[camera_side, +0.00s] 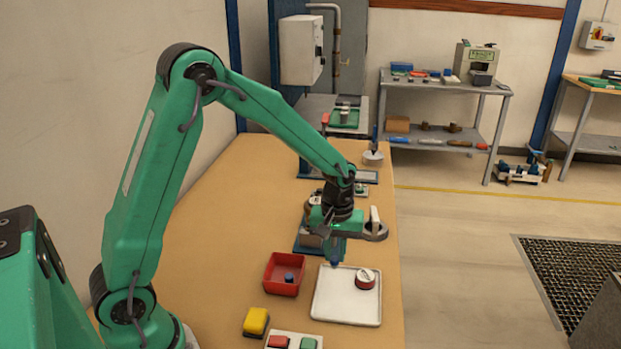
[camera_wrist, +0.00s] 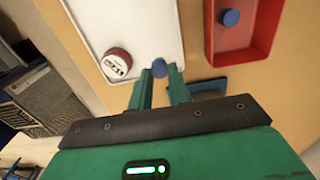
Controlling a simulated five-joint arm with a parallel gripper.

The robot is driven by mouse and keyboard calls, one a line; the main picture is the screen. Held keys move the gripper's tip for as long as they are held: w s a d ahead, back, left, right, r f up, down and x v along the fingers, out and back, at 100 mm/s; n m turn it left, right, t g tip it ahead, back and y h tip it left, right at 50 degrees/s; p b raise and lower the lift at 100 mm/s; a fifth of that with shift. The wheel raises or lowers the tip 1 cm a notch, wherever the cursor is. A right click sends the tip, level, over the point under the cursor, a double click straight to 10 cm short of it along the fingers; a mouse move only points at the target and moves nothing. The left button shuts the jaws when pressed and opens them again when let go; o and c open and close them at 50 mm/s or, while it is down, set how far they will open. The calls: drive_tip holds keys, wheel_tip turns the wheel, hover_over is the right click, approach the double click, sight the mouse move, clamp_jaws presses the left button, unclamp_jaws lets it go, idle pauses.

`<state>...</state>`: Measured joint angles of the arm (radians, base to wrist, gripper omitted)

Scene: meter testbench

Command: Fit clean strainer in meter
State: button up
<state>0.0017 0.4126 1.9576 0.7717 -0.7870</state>
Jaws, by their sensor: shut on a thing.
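My gripper (camera_side: 335,257) is shut on a small round blue piece, apparently the strainer (camera_wrist: 160,67). The wrist view shows it between the tips of my two fingers (camera_wrist: 160,78). In the side view the gripper hangs over the far edge of the white tray (camera_side: 338,308). A round part with a red rim and a white printed face (camera_side: 366,279) lies on the tray, right of my gripper. What seems to be the meter on a blue base (camera_side: 308,243) stands behind my gripper, mostly hidden by it. Its opening cannot be seen.
A red bin (camera_side: 285,272) left of the tray holds another blue piece (camera_side: 289,277). The wooden table is clear at left.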

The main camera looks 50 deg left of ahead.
drive_tip(key=shift+r, duration=2)
drive_tip(key=shift+a, duration=0.1)
drive_tip(key=w+a+r, duration=0.2)
drive_tip(key=a+r, duration=0.1)
drive_tip(key=a, duration=0.4)
drive_tip(key=w+a+r, duration=0.3)
drive_tip(key=a, duration=0.5)
drive_tip(key=shift+w+a+r, duration=0.15)
drive_tip(key=shift+a, duration=0.1)
drive_tip(key=shift+f, duration=2)
drive_tip(key=shift+f, duration=1.75)
idle(0.4)
